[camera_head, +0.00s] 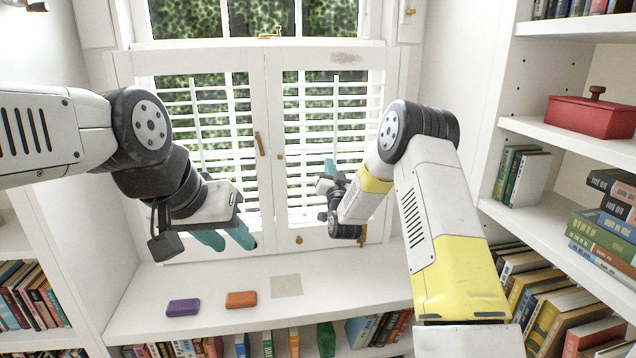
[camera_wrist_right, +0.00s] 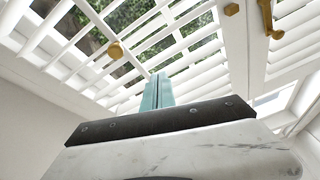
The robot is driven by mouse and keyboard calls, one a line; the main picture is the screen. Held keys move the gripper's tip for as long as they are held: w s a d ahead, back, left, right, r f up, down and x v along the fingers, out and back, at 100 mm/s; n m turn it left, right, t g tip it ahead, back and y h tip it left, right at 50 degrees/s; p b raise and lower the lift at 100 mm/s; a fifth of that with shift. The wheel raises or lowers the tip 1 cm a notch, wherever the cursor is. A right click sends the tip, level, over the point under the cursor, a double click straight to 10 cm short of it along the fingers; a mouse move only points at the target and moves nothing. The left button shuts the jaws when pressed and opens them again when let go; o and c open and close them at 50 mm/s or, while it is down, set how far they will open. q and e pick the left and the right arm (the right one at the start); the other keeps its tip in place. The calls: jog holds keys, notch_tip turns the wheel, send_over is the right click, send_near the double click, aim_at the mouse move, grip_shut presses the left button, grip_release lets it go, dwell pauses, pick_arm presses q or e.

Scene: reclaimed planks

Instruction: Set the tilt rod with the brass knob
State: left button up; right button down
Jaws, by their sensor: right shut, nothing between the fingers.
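The two white shutter panels stand side by side in front of the window, each with slats and a thin upright tilt rod. The left rod (camera_head: 196,125) and the right rod (camera_head: 336,108) both show. A round brass knob (camera_wrist_right: 114,50) sits on a white rod among the slats in the right wrist view. I cannot pick it out in the head view, where my right arm covers part of the right panel. My right gripper (camera_head: 328,176) is shut and empty in front of that panel; its teal fingers (camera_wrist_right: 157,92) point toward the slats. My left gripper (camera_head: 226,237) is open and empty before the left panel.
Brass pulls (camera_head: 259,143) sit at the meeting stiles, and a small brass knob (camera_head: 298,239) on the bottom rail. The white sill (camera_head: 350,281) holds a purple case (camera_head: 183,307) and an orange case (camera_head: 241,299). Bookshelves flank both sides; a red box (camera_head: 590,117) stands right.

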jog(key=shift+w+a+f, duration=0.1)
jog(key=shift+a+f, duration=0.15)
jog(key=shift+f, duration=0.35)
jog(key=shift+w+a+f, duration=0.1)
jog(key=shift+a+f, duration=0.2)
jog(key=shift+f, duration=0.3)
jog(key=shift+a+f, duration=0.25)
jog(key=shift+f, duration=0.35)
notch_tip(320, 180, down, 4)
jog(key=shift+r, duration=0.1)
